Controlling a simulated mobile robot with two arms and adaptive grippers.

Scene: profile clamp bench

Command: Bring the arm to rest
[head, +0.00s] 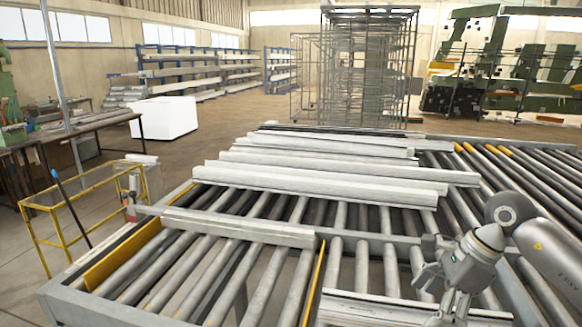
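My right arm comes in from the right over the roller bench (344,245). My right gripper (436,286) hangs at the lower right, above the rollers and near a pale profile (375,312) at the bottom edge. Its fingers are small and partly overlap the bench, so I cannot tell whether they are open or shut. I see nothing clearly held in it. My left gripper is not in view.
Several long pale profiles (320,184) lie across the rollers farther back. A shorter profile (240,228) lies nearer, at left. Yellow strips (130,255) edge the bench. A yellow rail frame (80,210) stands left, a wire cage (368,65) behind.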

